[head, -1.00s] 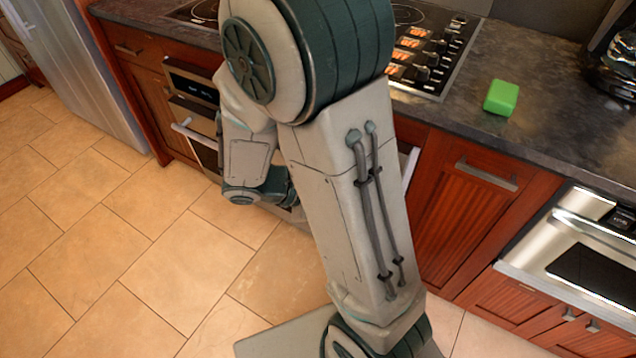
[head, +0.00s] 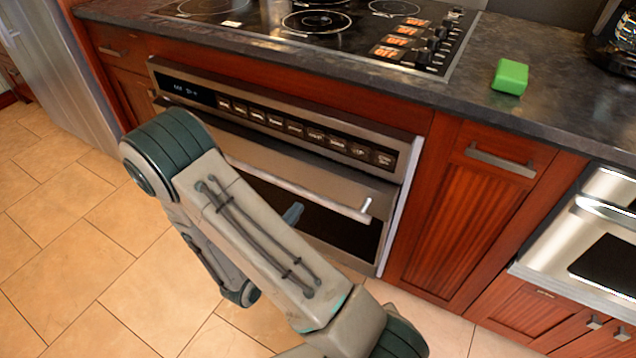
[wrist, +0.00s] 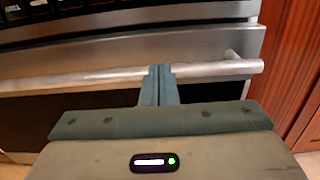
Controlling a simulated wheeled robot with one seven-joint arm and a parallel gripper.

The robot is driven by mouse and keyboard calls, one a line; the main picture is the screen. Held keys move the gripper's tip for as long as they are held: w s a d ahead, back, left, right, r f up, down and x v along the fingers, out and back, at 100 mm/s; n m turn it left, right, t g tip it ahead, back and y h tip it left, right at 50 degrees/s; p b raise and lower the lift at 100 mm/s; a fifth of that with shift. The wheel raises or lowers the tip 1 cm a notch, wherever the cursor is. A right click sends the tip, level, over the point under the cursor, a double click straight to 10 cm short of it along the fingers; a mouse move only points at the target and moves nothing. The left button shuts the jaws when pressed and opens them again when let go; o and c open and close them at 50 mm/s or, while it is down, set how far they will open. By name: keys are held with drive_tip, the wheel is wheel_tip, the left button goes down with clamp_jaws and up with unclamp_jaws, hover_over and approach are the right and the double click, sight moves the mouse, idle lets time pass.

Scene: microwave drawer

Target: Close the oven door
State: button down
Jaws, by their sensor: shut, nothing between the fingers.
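The oven (head: 290,125) is built into the cabinets under the cooktop, with a control panel along its top. Its steel door (head: 345,190) stands upright or nearly so below the panel; I cannot tell whether a small gap remains. The door's bar handle (head: 335,206) runs across its upper part and also shows in the wrist view (wrist: 210,69). My gripper (wrist: 161,68) is shut and empty, its fingertips overlapping the middle of the handle in the wrist view. I cannot tell whether they touch it. In the head view my arm hides the door's lower left.
A dark countertop (head: 460,85) holds a green block (head: 510,76) right of the cooktop (head: 320,25). A wooden cabinet (head: 465,205) and another steel appliance (head: 590,245) stand to the right. The tiled floor (head: 80,240) is clear at left.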

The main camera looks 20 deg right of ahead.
sight(323, 172)
drive_tip(key=b+x, duration=0.1)
drive_tip(key=x, duration=1)
drive_tip(key=shift+w+d, duration=0.1)
drive_tip(key=shift+d, duration=0.05)
drive_tip(key=shift+w+r, duration=0.1)
drive_tip(key=shift+r, duration=0.05)
